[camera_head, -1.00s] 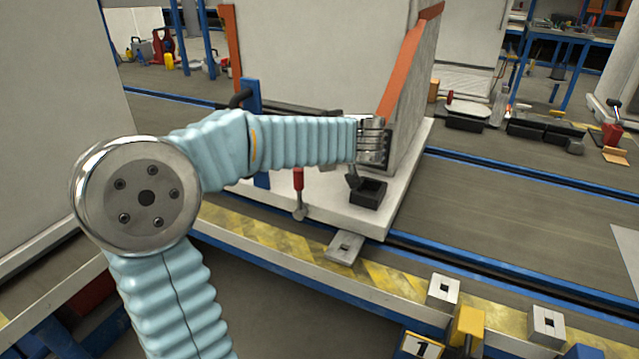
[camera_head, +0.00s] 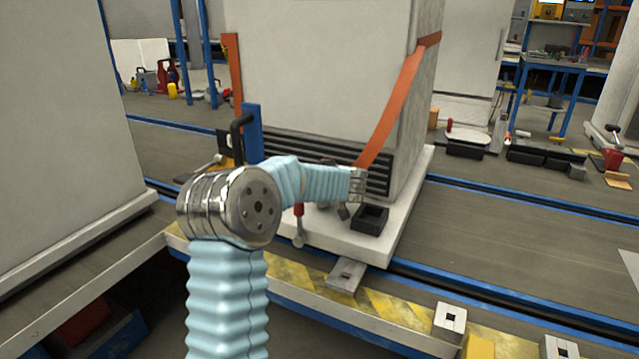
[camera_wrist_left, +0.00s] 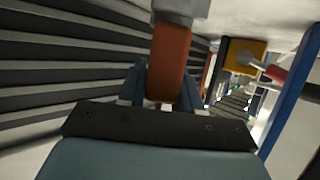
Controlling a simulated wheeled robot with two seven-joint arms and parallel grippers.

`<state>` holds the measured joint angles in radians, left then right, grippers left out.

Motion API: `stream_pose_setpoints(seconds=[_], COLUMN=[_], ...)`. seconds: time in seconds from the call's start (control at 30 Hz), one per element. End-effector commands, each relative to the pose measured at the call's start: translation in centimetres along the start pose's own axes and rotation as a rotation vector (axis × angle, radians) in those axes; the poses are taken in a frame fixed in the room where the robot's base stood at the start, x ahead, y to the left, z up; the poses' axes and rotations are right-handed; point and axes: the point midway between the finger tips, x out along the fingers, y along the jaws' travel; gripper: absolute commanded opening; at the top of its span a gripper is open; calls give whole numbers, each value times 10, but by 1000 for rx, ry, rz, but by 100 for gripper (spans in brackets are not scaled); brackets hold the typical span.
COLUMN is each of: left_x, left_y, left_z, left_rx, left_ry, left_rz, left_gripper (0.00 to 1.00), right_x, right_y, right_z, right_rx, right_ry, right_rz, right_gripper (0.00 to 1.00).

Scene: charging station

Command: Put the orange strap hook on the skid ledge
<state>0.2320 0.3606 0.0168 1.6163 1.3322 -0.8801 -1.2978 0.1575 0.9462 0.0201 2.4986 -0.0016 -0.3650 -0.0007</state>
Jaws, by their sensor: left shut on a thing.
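The orange strap (camera_head: 395,107) runs from the upper right corner of the tall pale cabinet down to my left gripper (camera_head: 357,186). In the left wrist view, the strap (camera_wrist_left: 171,60) lies between the two dark blue fingers of my left gripper (camera_wrist_left: 162,88), shut on it. A grey metal piece (camera_wrist_left: 180,9) sits at the strap's end at the top of that view; its hook shape is not clear. The white skid (camera_head: 412,190) carries the cabinet. My gripper is close in front of the cabinet's slatted lower face, above the skid. My right gripper is not in view.
A black open box (camera_head: 370,217) stands on the skid beside my gripper. A red-handled tool (camera_head: 298,225) is at the skid's front edge. A blue post (camera_head: 252,133) and another orange strap (camera_head: 234,78) are at the left. A yellow-black striped edge (camera_head: 310,285) runs in front.

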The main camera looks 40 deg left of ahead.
Motion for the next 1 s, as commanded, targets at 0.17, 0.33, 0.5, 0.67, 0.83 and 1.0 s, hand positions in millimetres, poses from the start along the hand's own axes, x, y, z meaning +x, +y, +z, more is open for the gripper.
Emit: stream_pose_setpoints(seconds=[0.17,0.33,0.5,0.67,0.83,1.0], left_x=[4,4,5,5,4,-6], left_y=[0,0,0,0,0,1], left_z=[10,10,13,12,12,9], left_rx=[-1,0,0,0,0,0], left_ry=[1,1,0,1,1,1], left_rz=[2,2,1,2,2,4], left_gripper=[0,0,46,59,59,59], right_x=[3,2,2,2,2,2], right_y=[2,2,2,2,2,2], right_z=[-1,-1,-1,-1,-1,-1], right_rx=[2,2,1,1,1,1], right_ry=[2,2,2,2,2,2], right_rz=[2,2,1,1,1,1], right_gripper=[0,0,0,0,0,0])
